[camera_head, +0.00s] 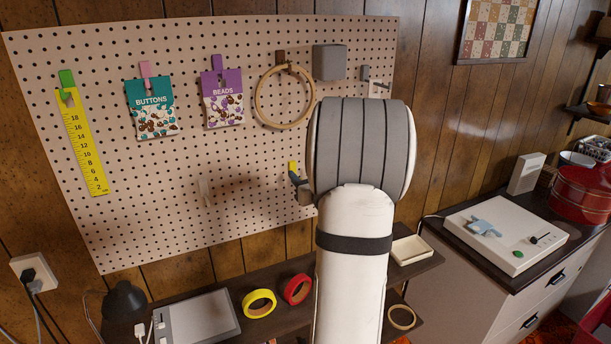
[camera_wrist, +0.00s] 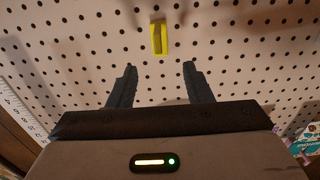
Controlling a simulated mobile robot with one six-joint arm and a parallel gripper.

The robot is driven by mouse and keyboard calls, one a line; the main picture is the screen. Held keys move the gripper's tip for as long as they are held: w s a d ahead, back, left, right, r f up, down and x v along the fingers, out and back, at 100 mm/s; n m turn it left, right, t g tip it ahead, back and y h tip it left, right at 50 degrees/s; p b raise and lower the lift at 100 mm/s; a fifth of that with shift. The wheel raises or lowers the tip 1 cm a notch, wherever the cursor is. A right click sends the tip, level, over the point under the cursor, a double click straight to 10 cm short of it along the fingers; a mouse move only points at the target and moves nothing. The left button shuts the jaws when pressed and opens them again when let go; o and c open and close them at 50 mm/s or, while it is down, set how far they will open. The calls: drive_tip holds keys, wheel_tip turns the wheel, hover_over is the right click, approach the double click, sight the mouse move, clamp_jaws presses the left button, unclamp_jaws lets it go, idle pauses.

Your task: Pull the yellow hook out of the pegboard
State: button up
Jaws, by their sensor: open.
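The yellow hook (camera_wrist: 159,38) sits in the pegboard (camera_wrist: 95,35), in the upper middle of the wrist view. My gripper (camera_wrist: 157,66) is open, with one dark finger on each side and the hook beyond the tips, between their lines. The fingers hold nothing. In the head view a small part of the yellow hook (camera_head: 292,166) shows beside my gripper (camera_head: 297,180), just left of my arm. My arm hides part of the pegboard (camera_head: 130,215) there, and most of the gripper.
On the pegboard hang a yellow ruler (camera_head: 84,150), a buttons packet (camera_head: 151,108), a beads packet (camera_head: 222,97), a wooden hoop (camera_head: 262,108) and a grey box (camera_head: 329,62). A pale hook (camera_head: 205,192) is lower left. Tape rolls (camera_head: 259,303) lie on the shelf below.

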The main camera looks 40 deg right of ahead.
sight(293, 164)
drive_tip(key=p+x, duration=0.1)
drive_tip(key=x, duration=0.5)
drive_tip(key=shift+p, duration=0.3)
drive_tip(key=shift+a, duration=0.1)
clamp_jaws()
drive_tip(key=shift+b+v, duration=0.5)
drive_tip(key=shift+v, duration=0.85)
idle(1.3)
drive_tip(key=shift+b+v, duration=0.65)
drive_tip(key=shift+v, duration=1.8)
